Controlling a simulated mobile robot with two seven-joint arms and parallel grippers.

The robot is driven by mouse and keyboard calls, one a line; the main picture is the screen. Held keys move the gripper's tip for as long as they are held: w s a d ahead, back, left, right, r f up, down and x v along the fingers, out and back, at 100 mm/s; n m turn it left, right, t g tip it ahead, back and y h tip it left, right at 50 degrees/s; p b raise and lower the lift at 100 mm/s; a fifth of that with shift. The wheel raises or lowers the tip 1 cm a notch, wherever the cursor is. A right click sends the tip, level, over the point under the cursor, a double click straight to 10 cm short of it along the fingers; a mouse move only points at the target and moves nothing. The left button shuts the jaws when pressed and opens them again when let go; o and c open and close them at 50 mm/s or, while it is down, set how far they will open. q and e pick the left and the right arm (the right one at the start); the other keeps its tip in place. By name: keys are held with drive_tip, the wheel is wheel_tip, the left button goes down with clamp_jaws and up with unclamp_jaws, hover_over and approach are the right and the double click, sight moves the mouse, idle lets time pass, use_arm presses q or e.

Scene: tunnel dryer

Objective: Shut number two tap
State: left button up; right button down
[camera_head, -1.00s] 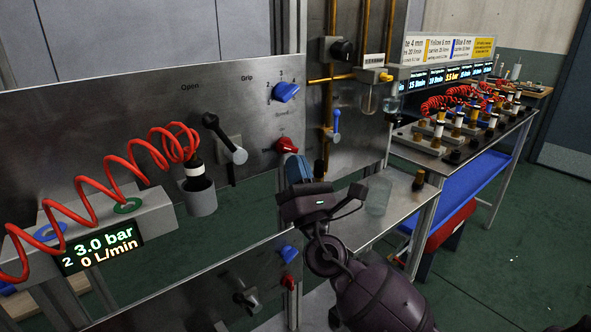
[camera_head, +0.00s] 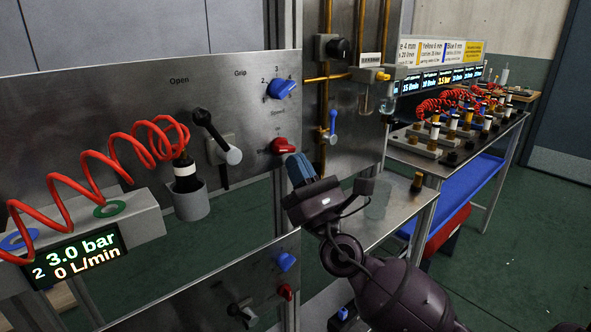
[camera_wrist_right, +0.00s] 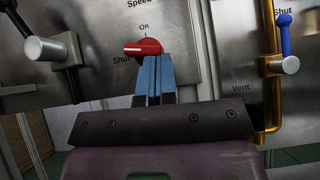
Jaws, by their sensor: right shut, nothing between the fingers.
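The red tap knob (camera_head: 284,146) sits on the upper steel panel, below the blue knob (camera_head: 281,89). The number 2 display (camera_head: 75,253) on the same station reads 3.0 bar and 0 L/min. My left gripper is out of view.
A black lever with a grey end (camera_head: 217,138) and a red coiled hose (camera_head: 100,165) are left of the knob. Brass pipes with a blue-handled valve (camera_head: 332,125) are close on the right. A second panel with blue and red knobs is below.

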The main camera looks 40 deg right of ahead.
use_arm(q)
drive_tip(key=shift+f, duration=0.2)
use_arm(e)
drive_tip(key=shift+d+r+n+y, duration=0.1)
drive_tip(key=shift+n+y, duration=0.3)
drive_tip(key=shift+y, duration=0.1)
use_arm(q)
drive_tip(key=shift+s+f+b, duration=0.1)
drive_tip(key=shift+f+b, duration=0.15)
drive_tip(key=shift+b, duration=0.05)
use_arm(e)
drive_tip(key=shift+n+y, duration=0.5)
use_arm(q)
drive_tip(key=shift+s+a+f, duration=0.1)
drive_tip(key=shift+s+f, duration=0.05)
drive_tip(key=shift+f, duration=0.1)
use_arm(e)
drive_tip(key=shift+d+n+y, duration=0.1)
drive_tip(key=shift+n+y, duration=0.3)
drive_tip(key=shift+n, duration=0.1)
